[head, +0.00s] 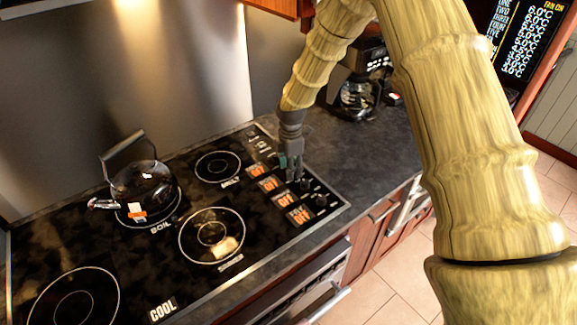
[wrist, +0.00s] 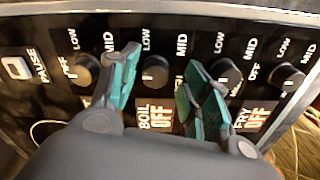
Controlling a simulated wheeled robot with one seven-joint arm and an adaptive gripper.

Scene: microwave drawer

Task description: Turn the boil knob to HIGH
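The boil knob (wrist: 157,73) is a round dark knob with a pale mark, above an orange-and-white BOIL OFF label (wrist: 155,115) in the wrist view. My gripper (wrist: 160,60) is open, with one green-padded finger on each side of this knob in the picture. I cannot tell whether either finger touches it. The right finger partly covers the print beside the knob. In the head view my gripper (head: 291,165) points down at the control strip of the black cooktop (head: 80,225). The boil knob is hidden or too small to tell there.
Other knobs flank the boil knob, one on the left (wrist: 86,70) and one on the right (wrist: 228,75). A glass kettle (head: 143,190) stands on the burner marked BOIL. A coffee maker (head: 358,85) stands behind my gripper. The dark counter (head: 370,150) is clear on the right.

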